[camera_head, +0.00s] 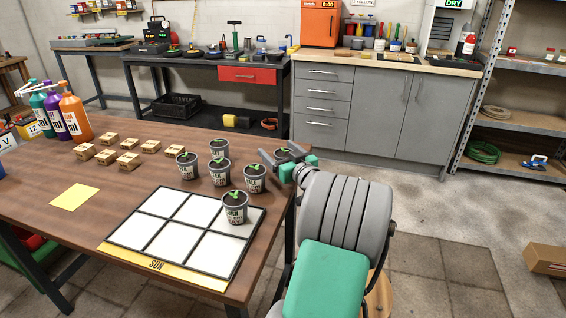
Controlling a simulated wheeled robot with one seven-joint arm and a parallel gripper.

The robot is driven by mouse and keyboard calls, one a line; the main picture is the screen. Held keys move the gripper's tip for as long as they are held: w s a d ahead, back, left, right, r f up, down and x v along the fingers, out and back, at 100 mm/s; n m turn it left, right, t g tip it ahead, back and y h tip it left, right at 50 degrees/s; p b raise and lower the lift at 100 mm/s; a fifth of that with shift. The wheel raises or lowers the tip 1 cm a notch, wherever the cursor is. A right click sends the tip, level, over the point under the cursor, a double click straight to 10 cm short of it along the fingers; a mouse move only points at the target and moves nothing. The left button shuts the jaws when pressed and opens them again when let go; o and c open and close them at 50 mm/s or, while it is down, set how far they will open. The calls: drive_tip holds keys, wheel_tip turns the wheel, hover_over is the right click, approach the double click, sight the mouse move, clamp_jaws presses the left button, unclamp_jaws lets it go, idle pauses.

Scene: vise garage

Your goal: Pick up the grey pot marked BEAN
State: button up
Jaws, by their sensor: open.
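Several grey pots with small green seedlings stand on the wooden table. One pot (187,166) is at the left of the group, one (219,149) at the back, one (219,173) in the middle and one (255,179) to the right. Another pot (234,208) stands on the right side of the white gridded tray (170,234). A further pot (283,156) is at the table's right edge, partly hidden by my gripper (282,158). My gripper is open, its fingers on either side of that pot in the picture; contact is unclear. I cannot read BEAN on any pot.
Small wooden blocks (129,161) lie left of the pots, near a yellow note (75,197). Coloured pump bottles (75,117) stand at the far left. The tray's front strip reads SUN. Grey cabinets (380,110) and a workbench (205,75) stand behind.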

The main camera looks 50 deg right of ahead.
drive_tip(key=shift+s+d, duration=0.1)
drive_tip(key=shift+s, duration=0.05)
drive_tip(key=c, duration=1.6)
drive_tip(key=shift+o, duration=0.2)
